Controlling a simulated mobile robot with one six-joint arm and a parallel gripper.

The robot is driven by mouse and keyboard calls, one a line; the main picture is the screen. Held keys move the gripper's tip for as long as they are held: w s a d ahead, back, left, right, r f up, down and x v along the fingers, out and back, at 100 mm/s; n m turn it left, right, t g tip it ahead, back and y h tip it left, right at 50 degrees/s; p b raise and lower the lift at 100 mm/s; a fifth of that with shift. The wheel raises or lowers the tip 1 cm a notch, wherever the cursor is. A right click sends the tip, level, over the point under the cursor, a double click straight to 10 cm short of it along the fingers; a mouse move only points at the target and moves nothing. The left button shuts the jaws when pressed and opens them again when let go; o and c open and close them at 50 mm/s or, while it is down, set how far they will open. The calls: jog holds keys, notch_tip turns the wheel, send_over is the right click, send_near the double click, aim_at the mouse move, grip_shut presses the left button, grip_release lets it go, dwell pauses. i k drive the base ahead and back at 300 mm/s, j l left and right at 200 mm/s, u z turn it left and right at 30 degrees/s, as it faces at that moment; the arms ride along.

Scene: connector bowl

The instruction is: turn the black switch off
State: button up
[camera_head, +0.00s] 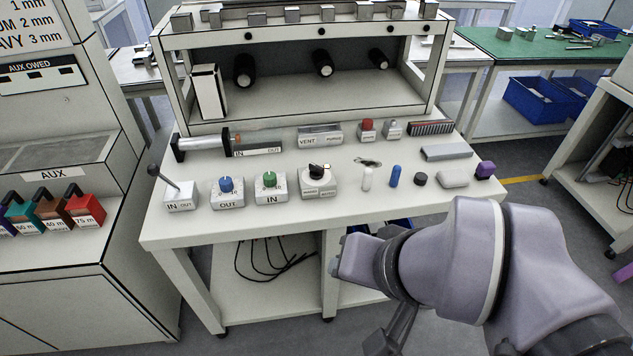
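The black switch (317,170) is a rotary knob on top of a small white box on the workbench. The box has small labels on its front that I cannot read, so I cannot tell which setting the knob points to. My arm reaches in from the lower right. Its end, my gripper (343,260), is in front of the bench's front edge, below and slightly right of the switch, and apart from it. The fingers are not clear enough to show whether they are open or shut.
Left of the switch are a green knob box (269,181), a blue knob box (226,186) and a lever box (181,195). Right of it are a white cylinder (367,179), a blue cylinder (395,176) and a black cap (420,179). A shelf unit (300,100) stands behind.

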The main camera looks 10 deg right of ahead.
aim_at(316, 172)
jog(key=i+l+u, duration=0.6)
jog(key=i+l, duration=0.1)
jog(key=l, duration=0.1)
